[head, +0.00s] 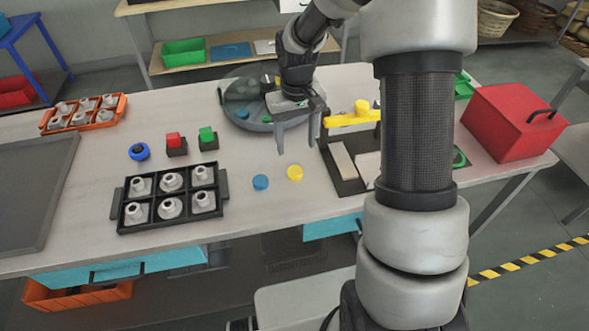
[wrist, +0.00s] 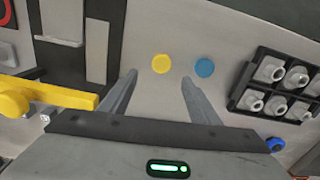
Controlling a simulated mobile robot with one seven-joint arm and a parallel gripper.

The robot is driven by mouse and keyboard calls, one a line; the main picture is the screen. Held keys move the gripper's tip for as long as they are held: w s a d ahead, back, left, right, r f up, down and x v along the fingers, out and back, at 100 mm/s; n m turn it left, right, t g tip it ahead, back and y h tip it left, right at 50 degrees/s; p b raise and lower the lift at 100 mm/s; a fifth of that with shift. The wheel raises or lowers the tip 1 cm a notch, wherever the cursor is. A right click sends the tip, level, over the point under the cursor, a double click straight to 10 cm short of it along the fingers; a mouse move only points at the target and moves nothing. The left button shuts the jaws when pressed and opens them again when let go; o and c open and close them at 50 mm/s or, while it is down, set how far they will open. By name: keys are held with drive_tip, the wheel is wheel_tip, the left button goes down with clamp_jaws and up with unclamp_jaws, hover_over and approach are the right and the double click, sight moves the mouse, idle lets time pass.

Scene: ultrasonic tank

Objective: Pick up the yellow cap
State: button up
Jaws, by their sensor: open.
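The yellow cap (head: 295,172) is a small round disc lying flat on the light table, just right of a blue cap (head: 260,182). In the wrist view the yellow cap (wrist: 161,63) lies beyond my fingertips, between their lines, with the blue cap (wrist: 205,68) to its right. My gripper (head: 297,147) is open and empty, fingers pointing down, above the table and behind the caps in the head view. The fingers (wrist: 158,82) show on both sides in the wrist view, apart from the cap.
A black tray of grey fittings (head: 117,215) stands left of the caps. Red (head: 176,144) and green (head: 208,138) button blocks are behind it. A round grey tank (head: 233,97) is behind my gripper. A yellow bar (head: 345,120) and dark tray (head: 341,183) are on the right.

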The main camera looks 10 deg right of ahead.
sight(295, 170)
wheel_tip(295, 170, down, 9)
drive_tip(key=shift+a+f+p, duration=0.15)
drive_tip(key=shift+f+p, duration=0.05)
drive_tip(key=shift+p, duration=0.1)
drive_tip(key=c, duration=1.1)
